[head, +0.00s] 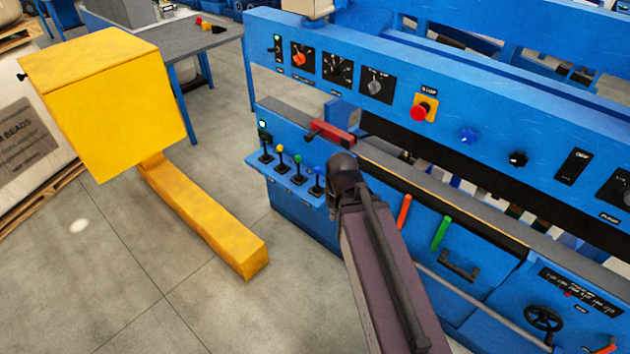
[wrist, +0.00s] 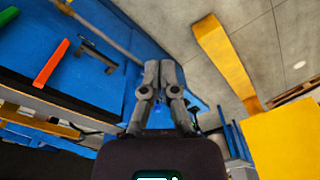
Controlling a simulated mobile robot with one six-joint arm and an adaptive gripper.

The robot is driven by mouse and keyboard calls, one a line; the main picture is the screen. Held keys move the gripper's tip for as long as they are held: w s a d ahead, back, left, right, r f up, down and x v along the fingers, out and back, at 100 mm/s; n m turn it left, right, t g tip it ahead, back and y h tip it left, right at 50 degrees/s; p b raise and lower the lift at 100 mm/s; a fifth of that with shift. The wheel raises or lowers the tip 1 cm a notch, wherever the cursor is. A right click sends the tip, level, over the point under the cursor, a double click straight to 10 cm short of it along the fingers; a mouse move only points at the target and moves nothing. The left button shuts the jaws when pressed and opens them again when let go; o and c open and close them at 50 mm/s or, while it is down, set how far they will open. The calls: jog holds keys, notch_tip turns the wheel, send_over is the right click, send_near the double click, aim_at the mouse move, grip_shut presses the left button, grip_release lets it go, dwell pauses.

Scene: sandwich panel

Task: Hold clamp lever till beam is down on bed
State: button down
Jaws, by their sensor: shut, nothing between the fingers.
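A row of small levers with black, yellow, green and blue knobs stands on a blue shelf (head: 295,186) on the machine's left front. The black (head: 265,138), yellow (head: 280,149), green (head: 297,159) and blue (head: 317,171) knobs all show. I cannot read which is the clamp lever.
A red-handled tool (head: 331,131) lies at the bed's left end. A red stop button (head: 420,111) is on the beam. Orange (head: 404,212) and green (head: 440,233) handles are on the front. A yellow box on a post (head: 208,215) stands left over open floor.

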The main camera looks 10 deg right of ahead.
jog(key=w+a+f+m+t+y+b, duration=0.1)
jog(key=w+a+f+m+t+b, duration=0.15)
jog(key=w+f+t+b, duration=0.5)
jog(key=w+a+f+m+t+y+b, duration=0.1)
jog(key=w+a+f+m+t+b, duration=0.2)
jog(key=w+b, duration=0.8)
jog(key=w+a+f+m+t+y+b, duration=0.1)
jog(key=w+a+f+t+b, duration=0.5)
jog(key=b, duration=0.8)
jog(key=d+f+m+t+h+b, duration=0.2)
jog(key=f+m+h+b, duration=0.3)
jog(key=b, duration=0.5)
jog(key=d+f+m+t+h+b, duration=0.1)
jog(key=d+f+m+h+b, duration=0.4)
jog(key=m+b, duration=0.4)
jog(key=w+f+h+b, duration=0.1)
jog(key=h+b, duration=0.1)
jog(key=shift+d+f+t+h, duration=0.2)
jog(key=shift+f+t+h, duration=0.1)
jog(key=shift+t, duration=0.05)
jog(key=shift+r, duration=0.1)
